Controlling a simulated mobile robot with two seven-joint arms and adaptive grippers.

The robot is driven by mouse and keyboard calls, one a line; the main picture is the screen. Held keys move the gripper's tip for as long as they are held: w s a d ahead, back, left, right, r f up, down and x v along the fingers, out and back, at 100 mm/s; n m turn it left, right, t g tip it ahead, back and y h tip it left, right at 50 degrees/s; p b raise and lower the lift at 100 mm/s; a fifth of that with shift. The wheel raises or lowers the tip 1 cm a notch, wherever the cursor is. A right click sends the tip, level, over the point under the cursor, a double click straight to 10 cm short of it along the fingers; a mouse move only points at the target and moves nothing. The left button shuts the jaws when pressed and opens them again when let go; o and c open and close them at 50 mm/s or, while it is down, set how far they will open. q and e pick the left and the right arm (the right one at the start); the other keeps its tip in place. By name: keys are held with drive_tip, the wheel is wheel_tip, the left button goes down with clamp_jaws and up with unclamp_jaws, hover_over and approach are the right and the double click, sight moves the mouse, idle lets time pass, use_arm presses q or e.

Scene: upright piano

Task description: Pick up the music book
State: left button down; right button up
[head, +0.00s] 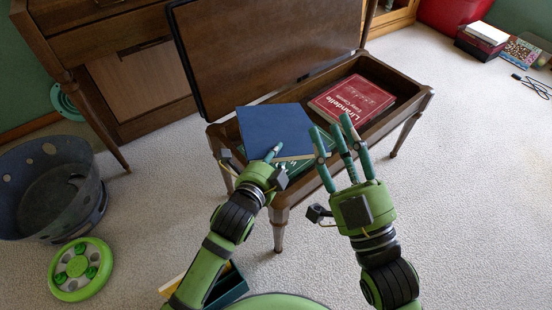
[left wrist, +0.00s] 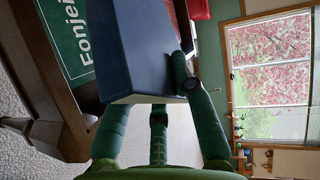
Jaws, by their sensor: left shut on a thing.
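A dark blue book (head: 274,132) is tilted above the left part of the open piano bench (head: 414,102). My left gripper (head: 272,158) is shut on its near edge; the book also shows between the fingers in the left wrist view (left wrist: 140,50). A green book (head: 294,171) lies in the bench below it, partly hidden; its white lettering shows in the left wrist view (left wrist: 68,45). A red book (head: 352,100) lies in the right part of the bench. My right gripper (head: 338,150) is open and empty, fingers spread over the bench's front edge.
The raised bench lid (head: 265,50) stands behind the books. The piano (head: 120,80) is at the back left. A grey tub (head: 50,190) and a green wheel-like object (head: 80,268) are on the carpet at left. The carpet at right is mostly clear.

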use_arm(q)
wheel_tip(320, 180, up, 3)
drive_tip(key=shift+f+p, duration=0.1)
drive_tip(key=shift+p, duration=0.4)
wheel_tip(320, 180, up, 2)
drive_tip(key=shift+r+p, duration=0.15)
drive_tip(key=shift+p, duration=0.4)
use_arm(e)
drive_tip(key=w+d+f+m+g+h, duration=0.25)
drive_tip(key=f+g+h, duration=0.3)
drive_tip(key=f, duration=0.65)
use_arm(q)
wheel_tip(320, 180, up, 2)
drive_tip(key=shift+r+p, duration=0.1)
drive_tip(key=shift+p, duration=0.4)
wheel_tip(320, 180, up, 2)
drive_tip(key=shift+r+p, duration=0.2)
drive_tip(key=shift+p, duration=0.35)
drive_tip(key=shift+r, duration=0.2)
use_arm(e)
drive_tip(key=s+d+f+g+h, duration=0.2)
drive_tip(key=s+d+f+g, duration=0.4)
drive_tip(key=f, duration=0.6)
drive_tip(key=s+g, duration=0.2)
drive_tip(key=g, duration=0.1)
drive_tip(key=shift+s, duration=0.3)
